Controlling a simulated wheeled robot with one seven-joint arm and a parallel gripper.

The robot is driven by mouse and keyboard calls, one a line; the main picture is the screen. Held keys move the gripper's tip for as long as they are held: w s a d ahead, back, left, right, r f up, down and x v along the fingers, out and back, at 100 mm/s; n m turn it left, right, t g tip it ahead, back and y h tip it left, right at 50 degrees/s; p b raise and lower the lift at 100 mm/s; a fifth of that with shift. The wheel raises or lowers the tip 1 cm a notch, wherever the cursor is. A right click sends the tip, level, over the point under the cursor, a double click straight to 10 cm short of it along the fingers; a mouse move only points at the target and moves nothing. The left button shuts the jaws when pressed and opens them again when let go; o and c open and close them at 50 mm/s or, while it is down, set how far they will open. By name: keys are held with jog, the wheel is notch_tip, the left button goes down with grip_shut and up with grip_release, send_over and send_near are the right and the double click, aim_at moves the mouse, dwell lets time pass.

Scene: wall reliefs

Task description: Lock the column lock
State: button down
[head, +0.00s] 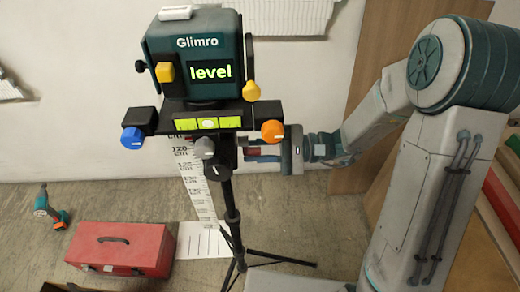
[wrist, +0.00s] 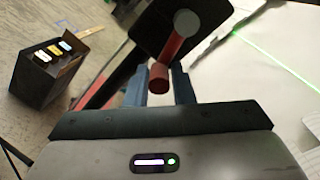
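A dark green levelling instrument (head: 197,60) marked "Glimro" shows "level" on its screen and stands on a black tripod column (head: 228,190). A red lever, which looks like the column lock, shows in the wrist view (wrist: 170,55), with a grey round pivot (wrist: 187,22) on a black part. In the head view only a small bit of red shows beside the column. My gripper (head: 254,151) is at the column's right side, pointing left. In the wrist view its two fingers (wrist: 159,76) are apart, with the lever's end between them and gaps on both sides.
Blue (head: 132,138), orange (head: 272,131) and grey (head: 204,147) knobs sit around the tripod head. A red toolbox (head: 122,249) and a drill (head: 50,207) lie on the floor at left. A measuring staff (head: 199,185) stands behind the column. Tripod legs spread below.

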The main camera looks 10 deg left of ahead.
jog(key=shift+s+d+r+m+p, duration=0.15)
jog(key=shift+s+m+p, duration=0.35)
jog(key=shift+m+p, duration=0.65)
jog(key=shift+s+f+m+p, duration=0.25)
jog(key=shift+s+m+p, duration=0.05)
jog(key=shift+m+p, duration=0.15)
jog(key=c, duration=1.3)
grip_release()
jog(key=shift+d, duration=0.1)
jog(key=v, duration=1.3)
jog(key=shift+w+d, duration=0.15)
jog(key=shift+d, duration=0.2)
